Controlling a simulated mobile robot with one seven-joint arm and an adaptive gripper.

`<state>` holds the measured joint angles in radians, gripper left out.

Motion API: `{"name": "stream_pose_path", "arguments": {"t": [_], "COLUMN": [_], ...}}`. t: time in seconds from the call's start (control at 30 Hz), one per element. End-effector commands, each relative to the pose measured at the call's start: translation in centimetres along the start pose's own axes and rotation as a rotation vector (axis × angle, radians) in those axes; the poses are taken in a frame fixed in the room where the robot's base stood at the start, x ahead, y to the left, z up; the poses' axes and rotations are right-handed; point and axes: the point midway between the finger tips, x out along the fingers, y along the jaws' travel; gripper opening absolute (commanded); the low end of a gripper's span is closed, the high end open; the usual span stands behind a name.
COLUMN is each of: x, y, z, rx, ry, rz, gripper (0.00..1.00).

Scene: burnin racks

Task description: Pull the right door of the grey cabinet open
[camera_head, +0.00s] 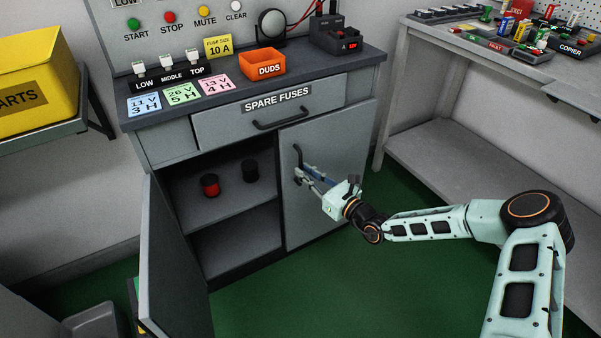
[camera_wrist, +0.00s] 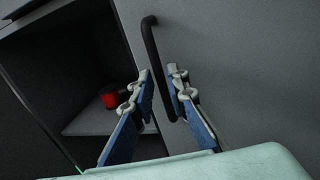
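The grey cabinet (camera_head: 365,115) stands in the middle of the head view. Its right door (camera_head: 325,150) looks shut, flat in the cabinet front. A black vertical bar handle (camera_head: 297,156) is near that door's left edge. My gripper (camera_head: 302,174) is at this handle. In the wrist view, the handle (camera_wrist: 151,38) runs down between the two fingers of my gripper (camera_wrist: 160,74). The fingers are apart, one on each side, and a gap shows by the bar. Whether either finger touches the bar cannot be told. The handle's lower end is partly hidden by the right finger.
The left door (camera_head: 172,265) stands swung open. A red-and-black cylinder (camera_head: 210,185) and a black one (camera_head: 250,171) stand on the shelf inside. The drawer (camera_head: 270,112) above is shut. A grey bench (camera_head: 440,160) stands at right. Green floor (camera_head: 300,290) lies clear before the right door.

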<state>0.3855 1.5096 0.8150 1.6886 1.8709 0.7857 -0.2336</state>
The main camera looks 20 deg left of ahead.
Motion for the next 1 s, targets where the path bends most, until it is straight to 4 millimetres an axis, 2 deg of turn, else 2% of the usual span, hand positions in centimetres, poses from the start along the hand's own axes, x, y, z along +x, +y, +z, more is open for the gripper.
{"name": "stream_pose_path", "arguments": {"t": [0.1,0.27,0.53,0.67,1.0], "x": [1.6,2.5,2.5,2.5,2.5], "y": [0.1,0.0,0.0,0.0,0.0], "z": [-0.2,-0.1,0.0,0.0,0.0], "rx": [-0.002,-0.001,-0.001,-0.001,-0.001], "ry": [0.000,0.001,0.001,0.001,0.001], "rz": [0.002,0.001,0.001,0.001,0.001], "gripper": [0.15,0.15,0.15,0.00,0.00]}}
